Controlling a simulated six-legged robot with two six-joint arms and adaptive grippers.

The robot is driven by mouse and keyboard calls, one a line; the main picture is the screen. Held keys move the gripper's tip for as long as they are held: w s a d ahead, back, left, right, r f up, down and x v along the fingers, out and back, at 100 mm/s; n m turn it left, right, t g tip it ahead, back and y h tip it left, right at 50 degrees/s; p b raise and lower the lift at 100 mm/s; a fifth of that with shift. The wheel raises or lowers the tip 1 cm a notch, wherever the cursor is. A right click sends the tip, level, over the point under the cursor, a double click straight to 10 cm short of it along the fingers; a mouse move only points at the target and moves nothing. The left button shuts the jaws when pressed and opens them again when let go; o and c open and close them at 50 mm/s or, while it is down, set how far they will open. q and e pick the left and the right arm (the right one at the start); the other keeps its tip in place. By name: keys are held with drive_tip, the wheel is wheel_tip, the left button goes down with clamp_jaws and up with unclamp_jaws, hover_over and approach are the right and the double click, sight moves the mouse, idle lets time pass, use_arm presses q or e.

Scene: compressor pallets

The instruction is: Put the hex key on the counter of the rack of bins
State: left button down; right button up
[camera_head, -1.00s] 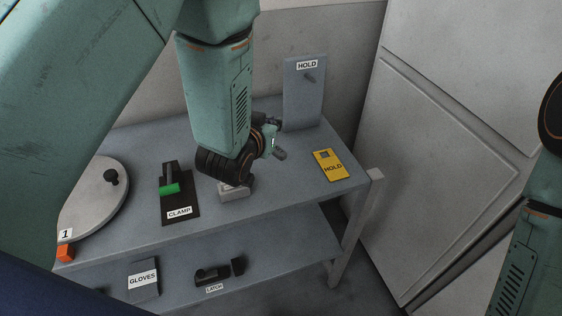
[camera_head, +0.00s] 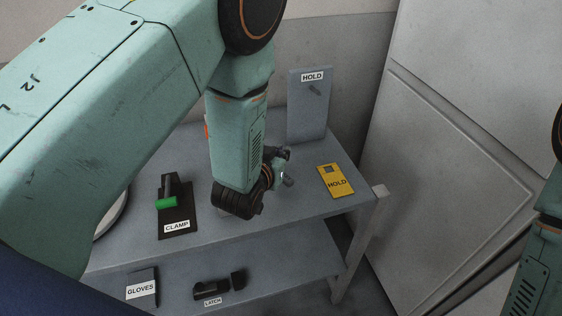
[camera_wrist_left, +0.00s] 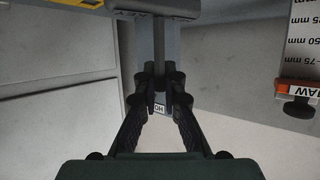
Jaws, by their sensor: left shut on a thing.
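My left gripper (camera_head: 278,168) is shut and hangs over the right part of a grey workbench (camera_head: 318,222). In the left wrist view its fingers (camera_wrist_left: 158,88) close on a dark grey T-shaped thing (camera_wrist_left: 155,9), which looks like the hex key. Its end (camera_head: 289,182) shows small beside the fingers in the head view. I cannot tell how far it is above the bench. No rack of bins is in view. My right gripper is out of view; only part of that arm shows at the right edge.
A CLAMP fixture (camera_head: 176,210) is to the left. GLOVES (camera_head: 142,288) and LATCH (camera_head: 212,289) items lie on the lower shelf. A grey cabinet (camera_head: 460,130) stands at right.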

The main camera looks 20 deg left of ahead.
use_arm(q)
drive_tip(key=f, duration=0.3)
drive_tip(key=shift+w+a, duration=0.15)
drive_tip(key=shift+a, duration=0.05)
drive_tip(key=shift+d, duration=0.1)
drive_tip(key=shift+r, duration=0.1)
drive_tip(key=shift+d, duration=0.1)
drive_tip(key=c, duration=1.9)
unclamp_jaws()
drive_tip(key=shift+f, duration=0.25)
drive_tip(key=o, duration=0.4)
drive_tip(key=shift+r, duration=0.15)
